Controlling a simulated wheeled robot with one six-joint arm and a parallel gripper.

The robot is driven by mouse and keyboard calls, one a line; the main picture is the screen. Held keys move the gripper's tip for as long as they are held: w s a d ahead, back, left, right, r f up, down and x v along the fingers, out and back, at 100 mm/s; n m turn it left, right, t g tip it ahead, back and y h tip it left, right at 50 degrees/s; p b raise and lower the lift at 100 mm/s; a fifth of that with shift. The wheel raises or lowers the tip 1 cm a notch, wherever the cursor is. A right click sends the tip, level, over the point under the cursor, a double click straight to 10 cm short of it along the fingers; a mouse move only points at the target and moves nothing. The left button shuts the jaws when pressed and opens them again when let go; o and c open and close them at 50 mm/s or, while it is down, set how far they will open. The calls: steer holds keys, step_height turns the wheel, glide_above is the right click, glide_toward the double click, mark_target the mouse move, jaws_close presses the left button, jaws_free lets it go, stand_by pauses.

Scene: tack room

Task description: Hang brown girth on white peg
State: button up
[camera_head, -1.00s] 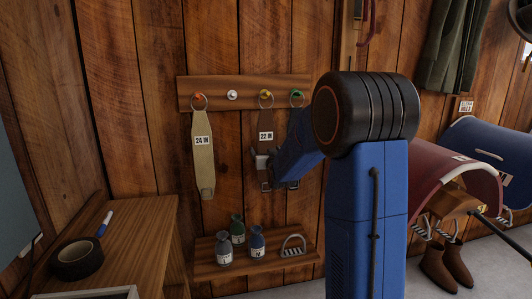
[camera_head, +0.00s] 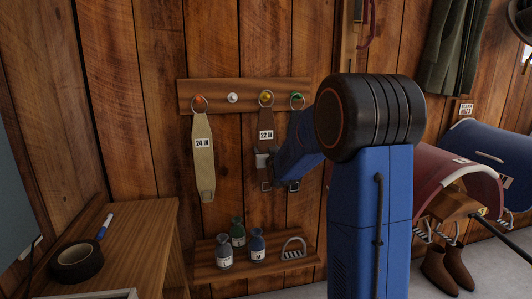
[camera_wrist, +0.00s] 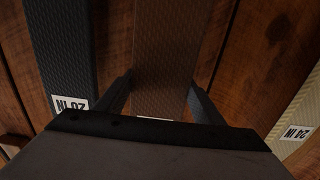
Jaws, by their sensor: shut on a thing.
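The brown girth (camera_head: 266,118) with a "22 IN" tag hangs by its ring at the yellow peg (camera_head: 266,95). Whether the ring still rests on that peg is too small to tell. The white peg (camera_head: 232,98) is bare, just left of the yellow one. My gripper (camera_head: 263,159) is shut on the brown girth below its tag. In the wrist view the brown girth (camera_wrist: 163,55) runs between the two fingers of my gripper (camera_wrist: 163,95). My forearm hides part of the dark girth to the right.
A tan "24 IN" girth (camera_head: 203,160) hangs on the orange peg at left, and a dark girth (camera_head: 295,120) on the green peg at right. Below, a shelf (camera_head: 240,270) holds bottles and a stirrup-like metal piece. A wooden bench (camera_head: 140,235) stands at left.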

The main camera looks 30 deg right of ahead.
steer(key=v, duration=1)
stand_by(1.4)
stand_by(0.5)
steer(key=w+a+n+y, duration=0.2)
steer(key=a+n+y, duration=0.1)
steer(key=a, duration=0.9)
steer(key=shift+w+a+t+y, duration=0.25)
steer(key=shift+a+t+y, duration=0.15)
steer(key=shift+y, duration=0.4)
steer(key=shift+w+d+f, duration=0.2)
steer(key=shift+w+d, duration=0.3)
steer(key=shift+w, duration=1.25)
steer(key=shift+w+d+f, duration=0.25)
steer(key=shift+w+d, duration=0.3)
steer(key=shift+w, duration=1.2)
steer(key=shift+w+d+f, duration=0.2)
steer(key=shift+w+d, duration=0.3)
steer(key=shift+w, duration=1.3)
